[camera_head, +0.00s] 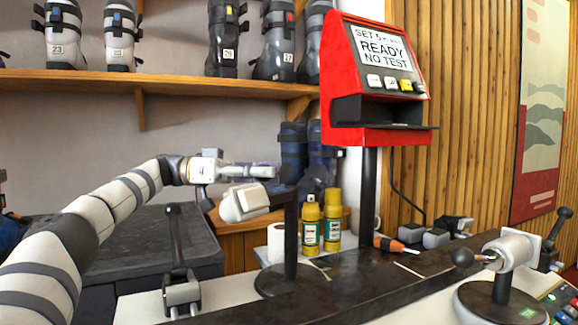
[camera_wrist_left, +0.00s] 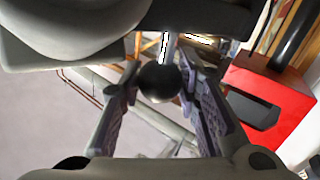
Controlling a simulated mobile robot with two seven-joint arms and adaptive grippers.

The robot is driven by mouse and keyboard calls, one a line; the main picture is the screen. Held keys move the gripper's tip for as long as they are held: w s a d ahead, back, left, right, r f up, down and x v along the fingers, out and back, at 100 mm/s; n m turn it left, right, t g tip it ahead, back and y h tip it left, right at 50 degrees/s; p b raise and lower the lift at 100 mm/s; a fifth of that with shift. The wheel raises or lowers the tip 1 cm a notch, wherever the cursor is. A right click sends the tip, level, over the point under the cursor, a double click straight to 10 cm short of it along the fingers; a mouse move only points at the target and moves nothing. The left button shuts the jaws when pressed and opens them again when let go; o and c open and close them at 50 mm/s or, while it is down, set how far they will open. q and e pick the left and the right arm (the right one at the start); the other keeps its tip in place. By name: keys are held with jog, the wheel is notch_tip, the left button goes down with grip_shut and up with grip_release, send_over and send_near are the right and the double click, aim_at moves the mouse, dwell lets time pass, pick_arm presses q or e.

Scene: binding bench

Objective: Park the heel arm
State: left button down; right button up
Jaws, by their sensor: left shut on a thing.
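A pale rounded head (camera_head: 243,202) sits on a black post (camera_head: 291,235) with a round base at the middle of the bench; I take it for the heel arm's unit. My left gripper (camera_head: 262,171) reaches in from the left, just above this head. In the left wrist view a black ball knob (camera_wrist_left: 158,82) on a thin bright rod sits between the fingers of my left gripper (camera_wrist_left: 160,88), which are shut on it. In the head view this knob cannot be made out. My right gripper is not in view.
A red display box (camera_head: 375,85) reading "READY NO TEST" stands on a post behind. Two yellow spray cans (camera_head: 322,222) and a white roll (camera_head: 276,243) stand close by. A similar ball-ended unit (camera_head: 513,248) is at right, a black lever clamp (camera_head: 180,270) at left.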

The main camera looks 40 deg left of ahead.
pick_arm(q)
jog(key=shift+f, duration=0.1)
dwell(0.3)
jog(key=c, duration=1.2)
grip_release()
